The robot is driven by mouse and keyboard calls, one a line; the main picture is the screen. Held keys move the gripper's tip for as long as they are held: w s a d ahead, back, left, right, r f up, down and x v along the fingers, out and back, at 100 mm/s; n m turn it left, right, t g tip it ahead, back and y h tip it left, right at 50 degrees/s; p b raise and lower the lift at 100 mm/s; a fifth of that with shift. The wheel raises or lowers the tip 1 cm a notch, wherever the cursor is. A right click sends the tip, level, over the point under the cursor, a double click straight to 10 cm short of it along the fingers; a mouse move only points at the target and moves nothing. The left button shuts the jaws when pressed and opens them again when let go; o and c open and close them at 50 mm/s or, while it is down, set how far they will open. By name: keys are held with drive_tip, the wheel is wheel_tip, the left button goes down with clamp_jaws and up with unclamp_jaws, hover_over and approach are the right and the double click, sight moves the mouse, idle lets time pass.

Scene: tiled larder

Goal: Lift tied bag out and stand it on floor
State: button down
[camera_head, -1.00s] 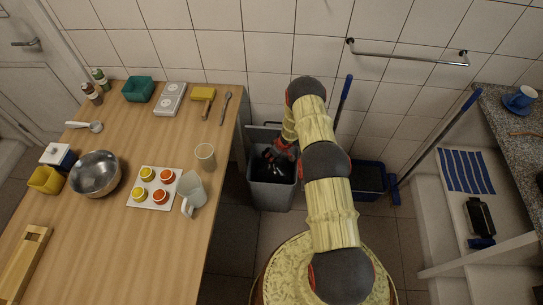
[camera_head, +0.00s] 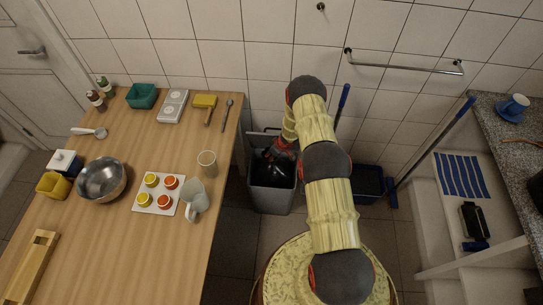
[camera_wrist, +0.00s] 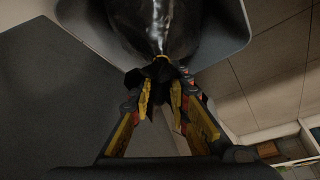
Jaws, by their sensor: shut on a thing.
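A grey bin (camera_head: 271,201) stands on the floor between the wooden counter and my arm. The dark tied bag (camera_head: 266,168) shows at the bin's mouth, partly hidden by my gripper (camera_head: 282,150). In the wrist view the black glossy bag (camera_wrist: 180,35) fills the top middle. Its gathered neck is between the fingers of my gripper (camera_wrist: 160,88), which is shut on it. The bin's grey rim (camera_wrist: 228,40) shows beside the bag. How much of the bag is still inside the bin is hard to tell.
The wooden counter (camera_head: 130,235) with bowl, cups and jug borders the bin on the left. A dark blue bucket (camera_head: 368,184) and a blue-handled mop stand to the right. Tiled floor (camera_head: 235,225) is clear in front of the bin. A wall rail (camera_head: 405,66) is above.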

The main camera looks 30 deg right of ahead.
drive_tip(key=shift+w+r, duration=0.1)
drive_tip(key=shift+r+p, duration=2.2)
drive_tip(key=shift+r, duration=0.25)
drive_tip(key=shift+r+p, duration=2.2)
drive_tip(key=shift+r, duration=0.4)
drive_tip(key=shift+r+p, duration=2.3)
drive_tip(key=shift+r, duration=0.15)
drive_tip(key=shift+r+p, duration=2.3)
drive_tip(key=shift+r, duration=0.3)
